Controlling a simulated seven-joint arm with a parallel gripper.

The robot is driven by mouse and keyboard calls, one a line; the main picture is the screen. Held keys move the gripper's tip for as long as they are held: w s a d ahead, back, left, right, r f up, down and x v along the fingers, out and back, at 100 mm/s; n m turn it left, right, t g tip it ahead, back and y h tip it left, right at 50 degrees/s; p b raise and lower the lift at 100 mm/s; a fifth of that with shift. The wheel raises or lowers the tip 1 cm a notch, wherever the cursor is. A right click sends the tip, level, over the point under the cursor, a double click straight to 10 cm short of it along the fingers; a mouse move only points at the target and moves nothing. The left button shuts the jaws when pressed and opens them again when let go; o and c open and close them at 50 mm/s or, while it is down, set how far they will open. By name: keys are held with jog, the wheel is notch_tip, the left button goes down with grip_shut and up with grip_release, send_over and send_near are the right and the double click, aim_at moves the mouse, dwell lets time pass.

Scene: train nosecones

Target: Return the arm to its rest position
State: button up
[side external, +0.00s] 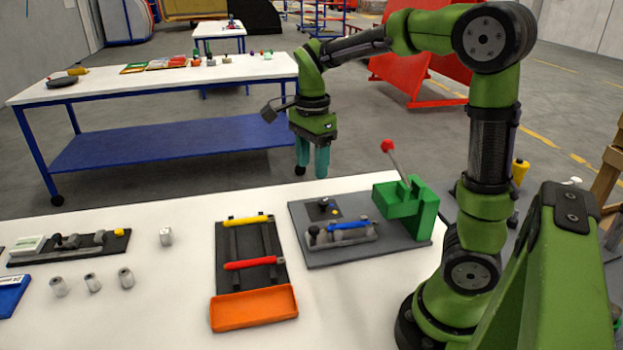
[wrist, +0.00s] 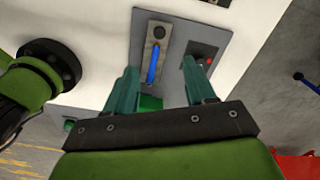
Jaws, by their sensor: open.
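My gripper (side external: 312,172) hangs at the end of my green arm, above and behind the far edge of the white table in the side view. Its two teal fingers point down. In the wrist view my gripper (wrist: 160,82) shows its fingers well apart with nothing held between them. Beyond the fingers lies the grey base plate (wrist: 178,62) with a blue-handled tool (wrist: 154,64) on it. The same base plate (side external: 335,256) lies below and to the right of my gripper in the side view.
A green press (side external: 409,208) with a red-knobbed lever stands on the plate. A dark rack (side external: 231,245) holds yellow and red handles beside an orange tray (side external: 254,308). Several small metal parts (side external: 93,283) stand at left. A second table (side external: 170,76) is behind.

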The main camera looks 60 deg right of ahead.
jog(key=s+a+r+n+t+y, duration=0.2)
jog(key=s+a+n+t, duration=0.5)
jog(key=a+n, duration=0.5)
jog(key=s+r+n, duration=0.1)
jog(key=s+n, duration=0.1)
jog(key=n, duration=0.4)
jog(key=shift+s+a, duration=0.15)
jog(key=shift+s, duration=0.25)
